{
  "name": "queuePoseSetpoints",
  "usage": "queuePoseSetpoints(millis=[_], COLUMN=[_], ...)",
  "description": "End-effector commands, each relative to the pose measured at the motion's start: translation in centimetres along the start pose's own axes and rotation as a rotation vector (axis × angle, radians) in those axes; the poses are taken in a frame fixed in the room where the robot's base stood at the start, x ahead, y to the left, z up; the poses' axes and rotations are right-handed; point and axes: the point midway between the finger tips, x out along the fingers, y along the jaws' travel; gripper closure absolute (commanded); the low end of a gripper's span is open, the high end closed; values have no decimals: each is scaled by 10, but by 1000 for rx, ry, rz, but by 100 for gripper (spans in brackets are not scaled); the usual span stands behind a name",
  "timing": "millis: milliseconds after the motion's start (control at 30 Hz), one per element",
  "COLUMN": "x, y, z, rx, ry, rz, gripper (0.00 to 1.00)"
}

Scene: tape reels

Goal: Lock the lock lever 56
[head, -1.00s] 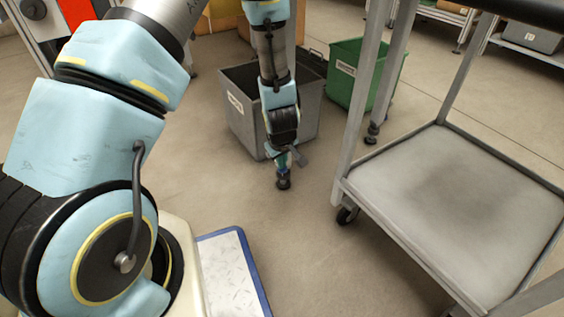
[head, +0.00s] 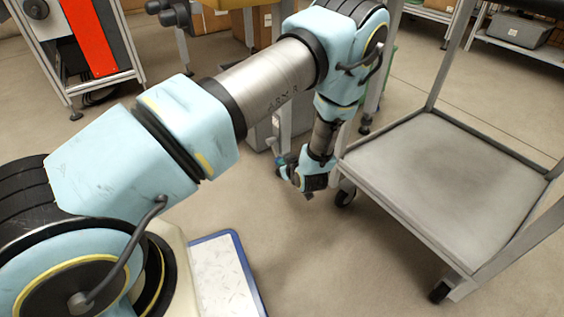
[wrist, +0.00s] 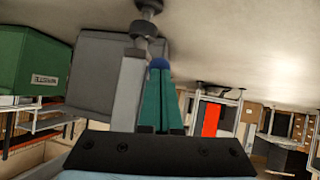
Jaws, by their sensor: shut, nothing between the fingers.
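My gripper (head: 279,161) hangs low over the floor in the head view, at the end of my outstretched arm, and points left. In the wrist view its teal fingers (wrist: 160,95) are together with nothing between them. A machine with an orange-red panel (head: 88,38) stands at the upper left of the head view. A red panel (wrist: 211,119) also shows small and far off in the wrist view, which looks upside down. I cannot make out lock lever 56 in either view.
A grey cart (head: 440,180) stands to the right of my gripper. A metal leg (wrist: 128,92) is close beside the fingers in the wrist view, with a grey bin (wrist: 95,72) and a green bin (wrist: 30,65) behind. Open floor lies left of my gripper.

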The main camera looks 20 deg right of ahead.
Motion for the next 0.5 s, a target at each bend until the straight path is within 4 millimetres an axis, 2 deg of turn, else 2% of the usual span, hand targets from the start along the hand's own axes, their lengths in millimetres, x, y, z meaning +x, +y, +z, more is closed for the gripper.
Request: queuePoseSetpoints(millis=[33, 200, 433, 500], x=[6, 20, 38, 42], y=[-2, -4, -8, -9], z=[10, 19, 24, 21], rx=[12, 43, 82, 78], ry=[42, 202, 414, 415], rz=[1, 1, 0, -3], gripper=[100, 100, 100, 100])
